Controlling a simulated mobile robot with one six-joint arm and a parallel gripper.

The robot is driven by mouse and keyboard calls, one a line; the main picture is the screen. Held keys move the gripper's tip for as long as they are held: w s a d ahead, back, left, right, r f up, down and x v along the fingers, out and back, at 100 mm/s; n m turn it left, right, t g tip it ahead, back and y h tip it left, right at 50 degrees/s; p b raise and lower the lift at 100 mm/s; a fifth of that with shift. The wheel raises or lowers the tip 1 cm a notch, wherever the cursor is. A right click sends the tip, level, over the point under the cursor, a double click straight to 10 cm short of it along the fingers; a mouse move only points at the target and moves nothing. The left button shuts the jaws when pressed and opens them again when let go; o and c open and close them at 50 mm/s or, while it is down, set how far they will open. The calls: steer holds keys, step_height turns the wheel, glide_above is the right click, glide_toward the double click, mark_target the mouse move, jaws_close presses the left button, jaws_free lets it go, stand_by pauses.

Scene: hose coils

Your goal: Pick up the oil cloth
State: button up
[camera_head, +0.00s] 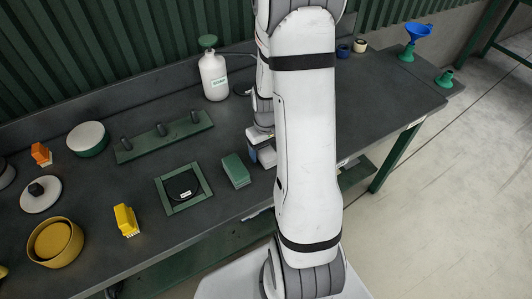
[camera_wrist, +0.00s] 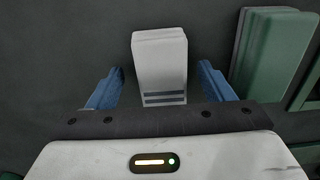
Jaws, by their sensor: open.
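A pale, folded, cloth-like block with dark stripes on its near end (camera_wrist: 160,65) lies on the dark bench; I take it to be the oil cloth. My gripper (camera_wrist: 160,84) is open, with one blue finger on either side of the block and a gap on each side. In the head view the block (camera_head: 267,156) is partly hidden by my arm, just below my gripper (camera_head: 258,146). I cannot tell how far above the bench the fingertips are. A green folded block (camera_head: 236,170) lies just left of it, and it shows at the right in the wrist view (camera_wrist: 270,55).
A green square frame with a black coil (camera_head: 183,188) lies left of the green block. A green rack with dark pegs (camera_head: 164,137) and a white bottle (camera_head: 214,76) stand behind. A yellow block (camera_head: 126,220) and yellow bowl (camera_head: 55,242) are farther left. The bench's right part is mostly clear.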

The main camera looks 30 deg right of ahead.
steer(key=shift+f, duration=0.45)
steer(key=c, duration=1.1)
